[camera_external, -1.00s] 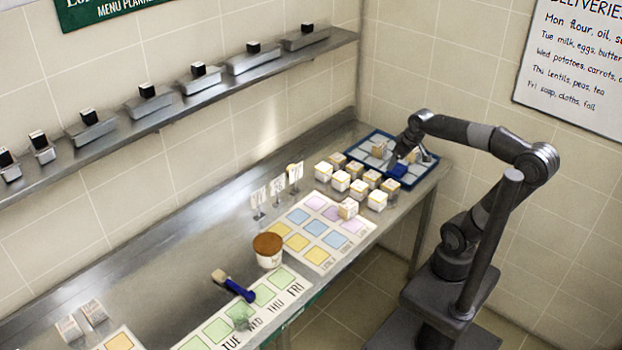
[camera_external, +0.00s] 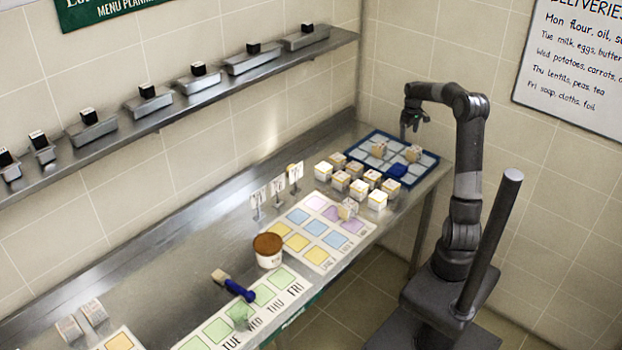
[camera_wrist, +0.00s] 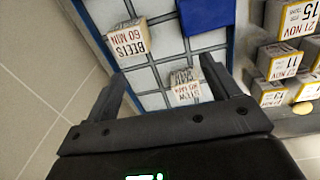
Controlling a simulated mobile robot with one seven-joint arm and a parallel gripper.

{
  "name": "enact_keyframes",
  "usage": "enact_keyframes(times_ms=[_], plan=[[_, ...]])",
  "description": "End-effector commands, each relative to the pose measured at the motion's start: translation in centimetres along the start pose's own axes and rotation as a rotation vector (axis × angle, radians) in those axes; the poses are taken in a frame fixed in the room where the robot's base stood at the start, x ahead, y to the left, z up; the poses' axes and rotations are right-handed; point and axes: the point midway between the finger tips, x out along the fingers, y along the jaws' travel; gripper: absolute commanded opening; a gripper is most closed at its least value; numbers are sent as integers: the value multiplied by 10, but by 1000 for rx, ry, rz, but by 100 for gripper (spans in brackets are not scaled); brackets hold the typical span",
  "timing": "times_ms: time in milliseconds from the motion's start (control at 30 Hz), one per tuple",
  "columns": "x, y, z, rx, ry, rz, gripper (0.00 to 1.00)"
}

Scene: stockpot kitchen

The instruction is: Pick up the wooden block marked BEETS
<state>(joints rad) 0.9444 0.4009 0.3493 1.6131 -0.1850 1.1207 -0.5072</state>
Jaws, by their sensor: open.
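The wooden block marked BEETS (camera_wrist: 127,40) sits in a cell of the blue-rimmed tray, its label reading "BEETS 60 MIN" upside down in the wrist view. In the external view it appears to be the right-hand block (camera_external: 413,153) on the tray (camera_external: 431,168). My gripper (camera_external: 410,128) is open and empty, raised above the back of the tray. In the wrist view the open fingers (camera_wrist: 162,72) point toward the tray, with BEETS ahead of them and nearer the left finger. A second labelled block (camera_wrist: 185,88) lies between the fingers in view; its label is hard to read.
A blue object (camera_external: 397,170) is on the tray close to BEETS; it also shows in the wrist view (camera_wrist: 205,14). Several date-marked blocks (camera_external: 358,189) stand just left of the tray. The wall is close behind and right of the tray.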

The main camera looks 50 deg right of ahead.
Motion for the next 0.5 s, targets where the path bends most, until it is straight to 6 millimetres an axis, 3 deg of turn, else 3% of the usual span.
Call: enact_keyframes(times_ms=[33,200,367,500], plan=[[11,17,2,9,-5,-15,82],[28,45,6,17,-11,-43,82],[44,51,8,18,-13,-49,82],[67,49,8,17,-14,-50,82]])
